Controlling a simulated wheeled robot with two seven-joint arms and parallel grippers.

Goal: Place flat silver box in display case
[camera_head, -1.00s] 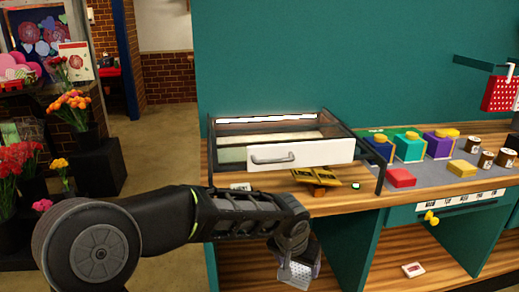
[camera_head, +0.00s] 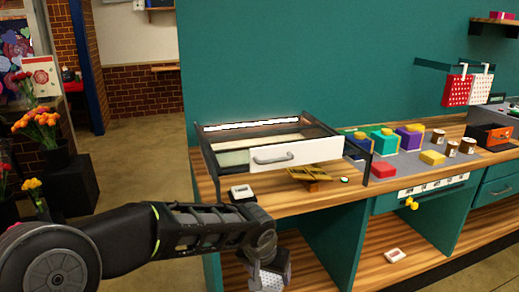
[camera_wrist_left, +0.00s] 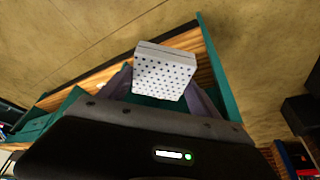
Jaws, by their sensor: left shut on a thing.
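The flat silver box (camera_wrist_left: 165,72), pale with dark dots, is held between the fingers of my left gripper (camera_wrist_left: 160,85) in the left wrist view. In the head view the left gripper (camera_head: 266,272) hangs in front of the counter's lower opening, below the counter top, with the silver box (camera_head: 270,281) at its tip, cut near the bottom edge. The display case (camera_head: 278,141) stands on the counter's left end, with a dark frame, clear top and white front with a handle. My gripper is below and in front of it. My right gripper is not in view.
A gold stand (camera_head: 318,173) and a small white device (camera_head: 241,192) sit by the case's front. Right of it, a grey mat (camera_head: 405,166) holds several coloured boxes and tins. Below are open shelves (camera_head: 380,268). Flowers (camera_head: 38,130) stand at the left.

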